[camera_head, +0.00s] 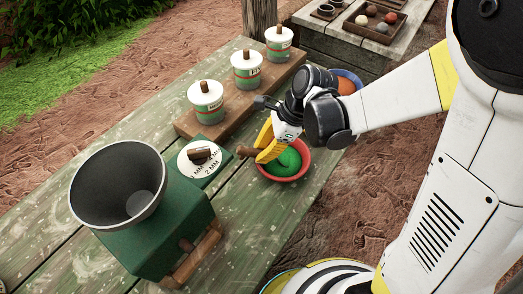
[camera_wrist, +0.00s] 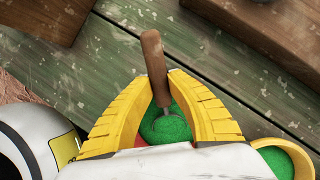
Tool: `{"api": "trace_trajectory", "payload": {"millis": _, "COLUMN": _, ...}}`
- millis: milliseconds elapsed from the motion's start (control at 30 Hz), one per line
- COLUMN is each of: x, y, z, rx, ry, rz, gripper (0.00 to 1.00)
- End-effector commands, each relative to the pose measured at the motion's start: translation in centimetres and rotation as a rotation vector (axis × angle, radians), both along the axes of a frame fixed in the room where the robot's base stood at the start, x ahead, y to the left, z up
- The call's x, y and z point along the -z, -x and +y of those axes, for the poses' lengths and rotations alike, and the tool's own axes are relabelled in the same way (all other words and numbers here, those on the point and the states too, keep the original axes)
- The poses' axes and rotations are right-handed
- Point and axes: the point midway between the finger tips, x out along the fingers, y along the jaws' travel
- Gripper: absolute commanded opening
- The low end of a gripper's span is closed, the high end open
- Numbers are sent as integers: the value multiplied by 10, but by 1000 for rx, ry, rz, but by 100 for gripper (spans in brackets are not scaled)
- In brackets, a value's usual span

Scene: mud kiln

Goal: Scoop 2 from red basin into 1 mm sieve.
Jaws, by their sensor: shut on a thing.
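My gripper (camera_head: 265,147), with yellow fingers, is over the red basin (camera_head: 303,173), which holds bright green material (camera_head: 289,159). It is shut on a scoop with a wooden handle (camera_head: 245,152). In the wrist view, the handle (camera_wrist: 152,55) stands up between the fingers (camera_wrist: 163,90), and green material (camera_wrist: 166,128) shows at the scoop's lower end. How much the scoop holds cannot be told. A white disc (camera_head: 186,160) marked 1 MM and 2 MM, with a wooden handle, lies left of the basin. I cannot tell which part is the 1 mm sieve.
A green mill (camera_head: 150,240) with a wide dark hopper (camera_head: 100,185) stands at front left. Several lidded jars (camera_head: 207,100) stand on a wooden board (camera_head: 185,127) behind. A blue bowl (camera_head: 358,79) with orange contents is behind my arm. Bare table lies left of the jars.

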Motion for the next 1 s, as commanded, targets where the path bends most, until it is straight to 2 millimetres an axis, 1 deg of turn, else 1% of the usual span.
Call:
{"api": "trace_trajectory", "payload": {"millis": 167, "x": 0, "y": 0, "z": 0, "rx": 0, "ry": 0, "rz": 0, "gripper": 0}}
{"api": "trace_trajectory", "payload": {"millis": 267, "x": -6, "y": 0, "z": 0, "rx": 0, "ry": 0, "rz": 0, "gripper": 0}}
{"api": "trace_trajectory", "payload": {"millis": 367, "x": -23, "y": 0, "z": 0, "rx": 0, "ry": -1, "rz": 1, "gripper": 0}}
{"api": "trace_trajectory", "payload": {"millis": 500, "x": -54, "y": 0, "z": 0, "rx": -1, "ry": -3, "rz": 2, "gripper": 0}}
{"api": "trace_trajectory", "payload": {"millis": 600, "x": -69, "y": 0, "z": 1, "rx": -3, "ry": 5, "rz": 3, "gripper": 0}}
{"api": "trace_trajectory", "payload": {"millis": 767, "x": -72, "y": 1, "z": 6, "rx": -6, "ry": 64, "rz": 1, "gripper": 0}}
{"api": "trace_trajectory", "payload": {"millis": 1000, "x": -80, "y": 2, "z": 16, "rx": -8, "ry": 238, "rz": -15, "gripper": 0}}
